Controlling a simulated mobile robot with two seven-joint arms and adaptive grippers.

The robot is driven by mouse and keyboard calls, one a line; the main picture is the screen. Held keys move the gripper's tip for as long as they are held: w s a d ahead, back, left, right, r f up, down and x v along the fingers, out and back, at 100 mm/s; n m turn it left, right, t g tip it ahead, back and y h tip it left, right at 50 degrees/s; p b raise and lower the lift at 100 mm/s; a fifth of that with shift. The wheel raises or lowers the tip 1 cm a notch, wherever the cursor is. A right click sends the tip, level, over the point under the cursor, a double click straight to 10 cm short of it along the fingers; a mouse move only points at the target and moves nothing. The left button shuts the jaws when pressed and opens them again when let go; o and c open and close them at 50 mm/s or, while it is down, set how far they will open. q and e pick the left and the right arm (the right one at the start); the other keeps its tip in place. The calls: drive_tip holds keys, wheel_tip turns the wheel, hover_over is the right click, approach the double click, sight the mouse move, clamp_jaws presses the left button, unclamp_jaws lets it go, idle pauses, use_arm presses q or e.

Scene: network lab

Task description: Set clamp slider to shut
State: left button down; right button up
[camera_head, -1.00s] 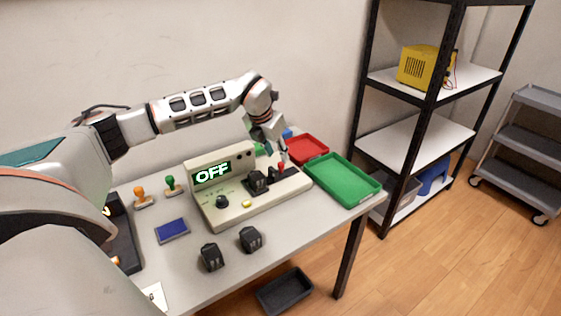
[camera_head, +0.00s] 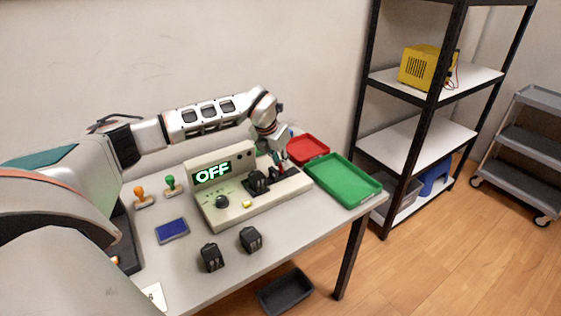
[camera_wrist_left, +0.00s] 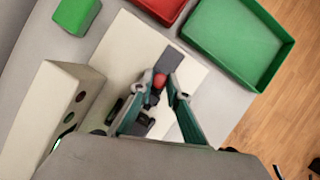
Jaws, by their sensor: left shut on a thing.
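The cream test device (camera_head: 235,208) stands on the table with its display (camera_head: 212,172) reading OFF. The clamp slider has a red knob (camera_wrist_left: 159,81) on a dark track (camera_wrist_left: 170,60) at the device's right end. My left gripper (camera_head: 283,166) is down at the slider. In the left wrist view its two fingers (camera_wrist_left: 160,92) are on either side of the red knob, shut on it. A black block (camera_head: 257,180) sits in the dark fixture left of the slider. The head view mostly hides the knob behind the fingers. My right gripper is not in view.
A green tray (camera_head: 343,192) and a red tray (camera_head: 322,148) lie right of and behind the device. Two black blocks (camera_head: 211,257) (camera_head: 251,240), a blue pad (camera_head: 172,230) and two stamps (camera_head: 142,196) (camera_head: 171,184) lie on the table. A shelf rack (camera_head: 400,165) stands at the right.

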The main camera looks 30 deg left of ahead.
sight(273, 168)
use_arm(q)
drive_tip(key=s+p, duration=0.1)
drive_tip(key=s+a, duration=0.1)
drive_tip(key=shift+s+a+r+p, duration=0.1)
drive_tip(key=shift+s+r+p, duration=0.1)
drive_tip(key=shift+s+p, duration=0.15)
drive_tip(key=shift+s+f, duration=0.15)
drive_tip(key=shift+s, duration=0.05)
drive_tip(key=shift+f, duration=0.15)
drive_tip(key=c, duration=2)
unclamp_jaws()
drive_tip(key=shift+o, duration=0.2)
drive_tip(key=shift+a, duration=0.1)
drive_tip(key=shift+s+r, duration=0.1)
drive_tip(key=shift+r, duration=0.35)
drive_tip(key=v, duration=1.1)
